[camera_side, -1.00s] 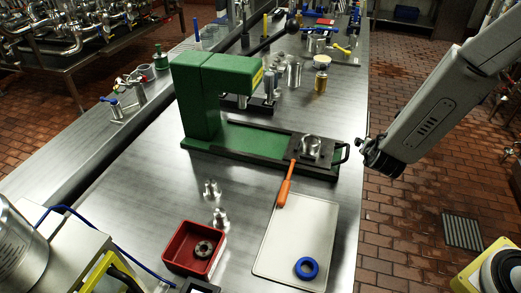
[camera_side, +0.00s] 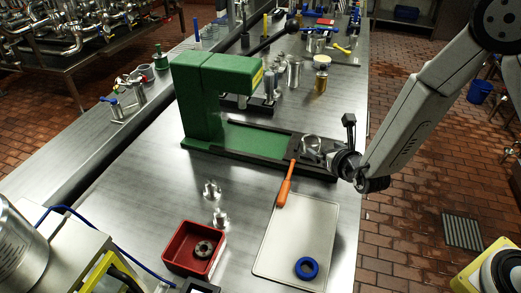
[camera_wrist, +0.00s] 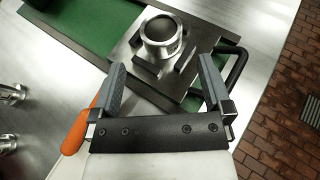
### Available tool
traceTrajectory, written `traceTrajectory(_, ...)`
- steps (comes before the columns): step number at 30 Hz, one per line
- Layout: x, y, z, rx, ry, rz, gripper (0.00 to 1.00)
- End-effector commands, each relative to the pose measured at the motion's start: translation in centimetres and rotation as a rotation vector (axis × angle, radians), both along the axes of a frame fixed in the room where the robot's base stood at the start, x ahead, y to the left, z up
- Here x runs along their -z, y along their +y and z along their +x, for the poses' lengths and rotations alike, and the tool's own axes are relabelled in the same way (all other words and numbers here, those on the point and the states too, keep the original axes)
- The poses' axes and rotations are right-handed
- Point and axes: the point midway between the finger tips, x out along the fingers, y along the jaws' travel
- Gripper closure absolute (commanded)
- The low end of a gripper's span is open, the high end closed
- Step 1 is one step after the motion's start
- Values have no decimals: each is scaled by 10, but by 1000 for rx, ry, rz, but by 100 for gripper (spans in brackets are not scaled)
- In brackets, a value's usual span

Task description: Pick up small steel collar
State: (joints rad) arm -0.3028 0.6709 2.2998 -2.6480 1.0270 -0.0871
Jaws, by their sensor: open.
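In the side view my gripper (camera_side: 338,161) is close to the right of the plate. A darker metal ring (camera_side: 203,249) lies in the red bin (camera_side: 171,262). I cannot tell which of these is the small steel collar.
The green press (camera_side: 198,100) stands behind. An orange-handled tool (camera_side: 285,185) lies by the pale tray (camera_side: 292,240), which holds a blue ring (camera_side: 307,267). Two small steel fittings (camera_side: 211,190) stand on the bench. A black handle (camera_wrist: 238,65) juts from the plate.

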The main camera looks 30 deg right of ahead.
Motion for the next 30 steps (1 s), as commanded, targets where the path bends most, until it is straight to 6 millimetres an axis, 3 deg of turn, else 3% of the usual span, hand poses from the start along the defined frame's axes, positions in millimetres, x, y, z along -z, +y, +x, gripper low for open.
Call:
traceTrajectory(8,8,-4,18,2,1,-1,0)
traceTrajectory(19,11,-5,24,2,2,0,0)
traceTrajectory(30,25,-9,57,2,1,0,0)
